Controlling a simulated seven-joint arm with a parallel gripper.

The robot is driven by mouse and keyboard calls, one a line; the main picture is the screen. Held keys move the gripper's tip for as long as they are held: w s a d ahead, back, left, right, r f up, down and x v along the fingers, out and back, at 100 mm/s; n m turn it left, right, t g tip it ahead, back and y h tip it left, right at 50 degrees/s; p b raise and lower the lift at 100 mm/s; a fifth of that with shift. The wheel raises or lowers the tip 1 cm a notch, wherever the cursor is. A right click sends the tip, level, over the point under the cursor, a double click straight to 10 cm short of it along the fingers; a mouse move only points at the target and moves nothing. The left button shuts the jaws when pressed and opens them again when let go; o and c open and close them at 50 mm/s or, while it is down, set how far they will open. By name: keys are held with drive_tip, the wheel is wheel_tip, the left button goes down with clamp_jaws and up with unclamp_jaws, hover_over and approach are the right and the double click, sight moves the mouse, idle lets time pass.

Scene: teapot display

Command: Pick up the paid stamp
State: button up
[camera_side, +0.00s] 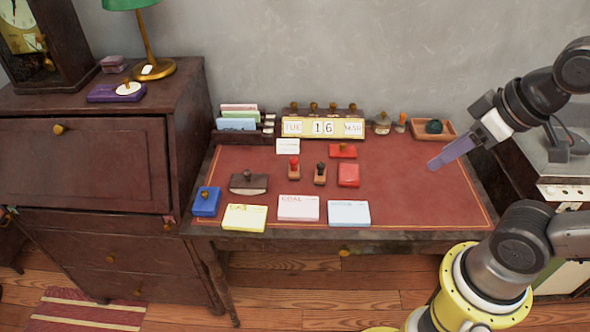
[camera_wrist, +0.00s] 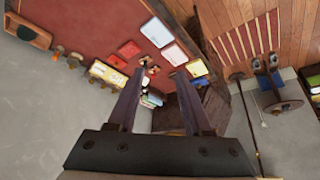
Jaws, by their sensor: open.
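Two small hand stamps stand upright near the middle of the desk's red top: one with a red knob (camera_side: 294,168) and one with a black knob (camera_side: 320,174). I cannot read which one is the paid stamp. In the wrist view the stamps are small and partly hidden near the fingertips. My gripper (camera_side: 436,163) is raised over the right side of the desk, well to the right of both stamps and apart from them. In the wrist view my gripper (camera_wrist: 158,72) is open, with nothing held between its fingers.
A red pad (camera_side: 348,175) lies right of the stamps, and a blotter (camera_side: 249,184) lies left. Yellow (camera_side: 244,218), pink (camera_side: 298,208) and blue (camera_side: 348,213) card stacks line the front. A date display (camera_side: 323,127) stands behind. The desk's right side (camera_side: 420,200) is clear.

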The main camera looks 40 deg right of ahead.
drive_tip(key=shift+o, duration=1.1)
